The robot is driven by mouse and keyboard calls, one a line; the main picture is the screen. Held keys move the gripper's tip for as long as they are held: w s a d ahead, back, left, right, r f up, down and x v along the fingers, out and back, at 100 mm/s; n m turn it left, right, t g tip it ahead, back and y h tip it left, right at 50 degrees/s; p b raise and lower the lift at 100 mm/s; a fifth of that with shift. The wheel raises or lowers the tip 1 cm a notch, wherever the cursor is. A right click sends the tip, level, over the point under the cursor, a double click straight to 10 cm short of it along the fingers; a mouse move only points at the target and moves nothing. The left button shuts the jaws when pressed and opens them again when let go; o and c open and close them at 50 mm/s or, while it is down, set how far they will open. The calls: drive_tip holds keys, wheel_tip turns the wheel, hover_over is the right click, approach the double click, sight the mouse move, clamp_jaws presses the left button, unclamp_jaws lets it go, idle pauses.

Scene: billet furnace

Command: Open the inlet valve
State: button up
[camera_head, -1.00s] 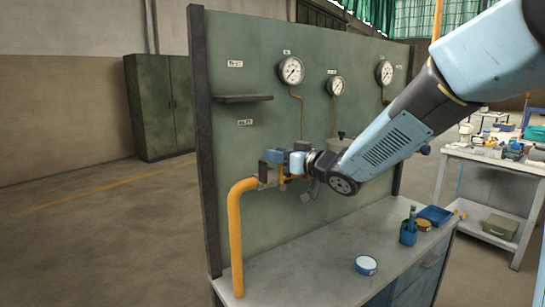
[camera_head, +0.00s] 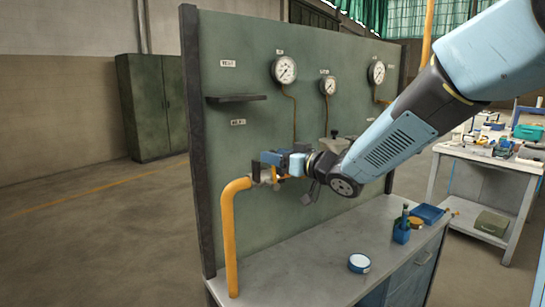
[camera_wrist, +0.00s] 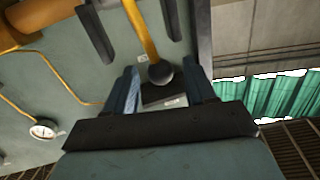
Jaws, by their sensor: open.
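The inlet valve sits at the top of a thick orange pipe (camera_head: 229,240) at the left of the green panel (camera_head: 225,215). Its grey body (camera_head: 264,179) is partly hidden by my gripper (camera_head: 270,160) in the head view. In the wrist view, the yellow lever (camera_wrist: 140,28) ends in a dark round knob (camera_wrist: 160,73). My gripper (camera_wrist: 162,86) is open, with one blue finger on each side of the knob. I cannot tell whether either finger touches it.
Gauges (camera_head: 284,70) and thin pipes line the panel. A small shelf (camera_head: 236,98) projects above the valve. A round tin (camera_head: 359,263) and a blue holder (camera_head: 402,234) stand on the bench (camera_head: 290,280). Open floor (camera_head: 90,230) lies left of the panel.

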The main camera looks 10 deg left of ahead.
drive_tip(key=v, duration=1.1)
drive_tip(key=shift+s+d, duration=0.25)
drive_tip(key=shift+f, duration=0.1)
drive_tip(key=shift+c, duration=0.4)
